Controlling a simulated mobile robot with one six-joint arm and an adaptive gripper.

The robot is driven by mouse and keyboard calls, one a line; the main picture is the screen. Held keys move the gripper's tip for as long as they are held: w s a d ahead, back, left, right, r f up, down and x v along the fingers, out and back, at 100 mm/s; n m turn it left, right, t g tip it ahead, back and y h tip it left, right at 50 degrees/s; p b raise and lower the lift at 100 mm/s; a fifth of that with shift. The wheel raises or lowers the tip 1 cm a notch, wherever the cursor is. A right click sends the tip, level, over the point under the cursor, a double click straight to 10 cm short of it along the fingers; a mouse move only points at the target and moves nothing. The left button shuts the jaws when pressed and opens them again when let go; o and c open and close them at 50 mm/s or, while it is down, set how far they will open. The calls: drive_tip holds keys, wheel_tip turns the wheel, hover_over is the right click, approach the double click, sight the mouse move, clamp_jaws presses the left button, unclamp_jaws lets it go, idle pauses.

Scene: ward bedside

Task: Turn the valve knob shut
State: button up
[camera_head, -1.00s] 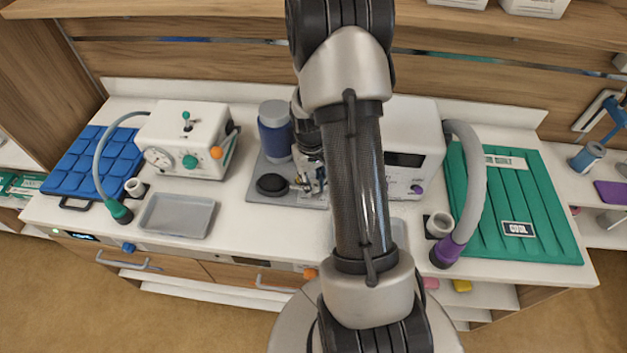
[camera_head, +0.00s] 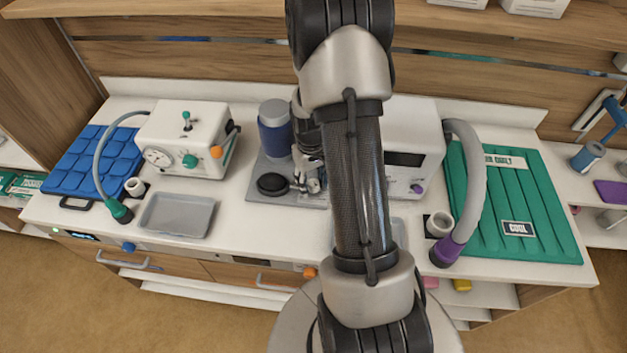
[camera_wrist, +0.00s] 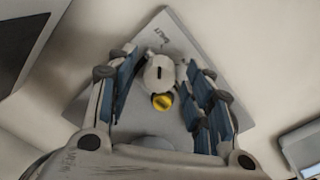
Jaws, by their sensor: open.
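In the wrist view, a pale rounded fitting with a dark slot (camera_wrist: 159,72) and a yellow round part (camera_wrist: 162,102) stands on a grey plate (camera_wrist: 168,30); I take it for the valve, though which part is the knob is unclear. My gripper (camera_wrist: 160,62) is open, its blue-padded fingers on either side of the fitting. I cannot tell whether they touch it. In the head view my gripper (camera_head: 310,178) is low over the plate's right part, and the fitting is largely hidden by the gripper and arm.
On the plate stand a blue jar (camera_head: 275,135) and a black disc (camera_head: 272,185), left of my gripper. A white device (camera_head: 412,150) is close on the right. A grey tray (camera_head: 178,215) and a white pump box (camera_head: 185,140) with a green knob are further left.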

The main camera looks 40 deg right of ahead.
drive_tip(key=shift+r, duration=0.1)
wheel_tip(320, 180, up, 12)
drive_tip(key=shift+a, duration=0.25)
idle(0.6)
